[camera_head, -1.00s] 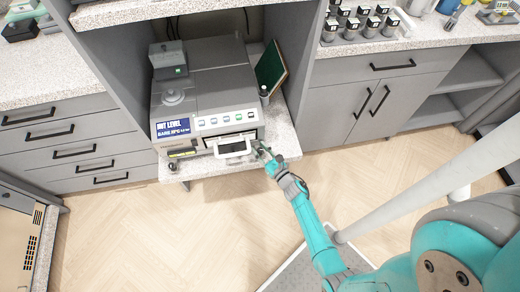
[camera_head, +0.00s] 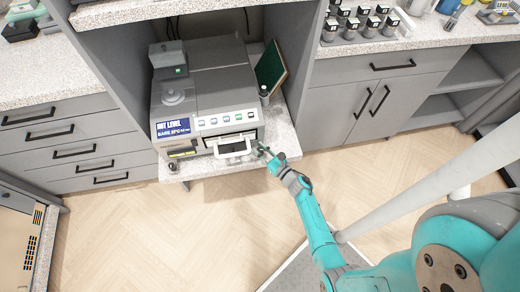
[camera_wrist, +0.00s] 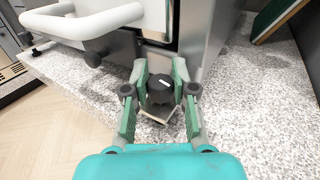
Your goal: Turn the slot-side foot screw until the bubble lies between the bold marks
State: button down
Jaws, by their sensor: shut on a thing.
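The grey benchtop machine (camera_head: 215,85) stands on a speckled shelf with its blue screen (camera_head: 173,128) reading "NOT LEVEL". The slot-side foot screw (camera_wrist: 160,90) is a black knob with a white mark, under the machine's front right corner. My gripper (camera_wrist: 160,96) is shut on it, one green finger on each side. In the head view my gripper (camera_head: 264,153) covers this screw. A small yellow-green level window (camera_head: 183,153) is low on the machine's front left; its bubble and marks are too small to read.
A white looped handle (camera_head: 235,149) juts from the front, close left of my gripper; it also shows in the wrist view (camera_wrist: 82,24). Another dark foot (camera_head: 172,167) is at the front left. A green book (camera_head: 271,68) and small bottle (camera_head: 264,94) stand on the right.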

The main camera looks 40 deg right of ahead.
jog(key=n+g+y, duration=0.1)
jog(key=n+y, duration=0.1)
jog(key=y, duration=0.2)
jog(key=n+g+y, duration=0.1)
jog(key=n+y, duration=0.2)
jog(key=y, duration=0.1)
jog(key=shift+w+d+n, duration=0.1)
jog(key=shift+d+n, duration=0.1)
jog(key=shift+n, duration=0.1)
jog(key=n+g+y, duration=0.2)
jog(key=y, duration=0.1)
jog(key=n+g+y, duration=0.3)
jog(key=shift+a, duration=0.15)
jog(key=shift+n+g+y, duration=0.5)
jog(key=shift+g+y, duration=0.1)
jog(key=shift+g, duration=0.1)
jog(key=c, duration=1.2)
grip_release()
jog(key=shift+v, duration=3.75)
